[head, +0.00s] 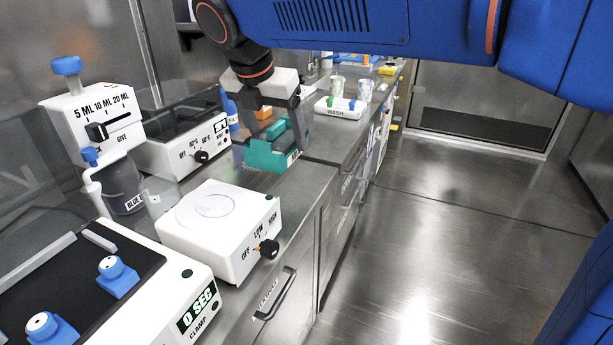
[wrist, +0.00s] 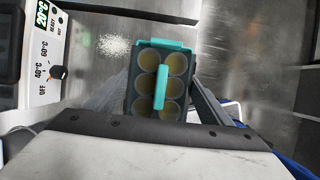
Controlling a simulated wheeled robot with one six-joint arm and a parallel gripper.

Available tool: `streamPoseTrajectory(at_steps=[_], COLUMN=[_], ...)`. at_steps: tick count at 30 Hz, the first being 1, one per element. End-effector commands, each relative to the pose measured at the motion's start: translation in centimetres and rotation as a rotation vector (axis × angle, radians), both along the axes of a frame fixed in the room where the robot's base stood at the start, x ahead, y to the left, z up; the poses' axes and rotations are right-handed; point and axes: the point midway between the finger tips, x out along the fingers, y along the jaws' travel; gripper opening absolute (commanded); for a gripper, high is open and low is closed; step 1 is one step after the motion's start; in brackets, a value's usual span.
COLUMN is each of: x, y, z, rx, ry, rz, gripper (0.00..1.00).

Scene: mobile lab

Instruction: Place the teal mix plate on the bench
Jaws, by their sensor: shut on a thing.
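The teal mix plate (head: 268,157) hangs in my gripper (head: 272,125), over or just on the steel bench (head: 310,185) beside the heater; I cannot tell whether its base touches the bench. In the wrist view the mix plate (wrist: 143,85) shows several round wells with yellowish content and a teal bar handle across the middle. My gripper is shut on the plate, with a finger on each side; its tips are partly hidden in the wrist view.
A white heater (head: 190,150) with a black top stands left of the plate. A white stirrer with a knob (head: 215,225) stands in front. A white wash rack (head: 340,107), cups (head: 365,90) and a blue bottle (head: 231,112) stand behind. White grains (wrist: 114,45) lie on the bench.

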Motion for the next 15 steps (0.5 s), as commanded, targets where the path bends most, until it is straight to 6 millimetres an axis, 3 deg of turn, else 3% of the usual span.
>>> streamPoseTrajectory(at_steps=[9,15], x=[-0.1,0.0], y=[0.0,0.0], z=[-4.9,-6.2], rx=[-0.001,0.000], ry=[0.002,0.000], rz=[0.001,0.001], gripper=[0.50,0.50])
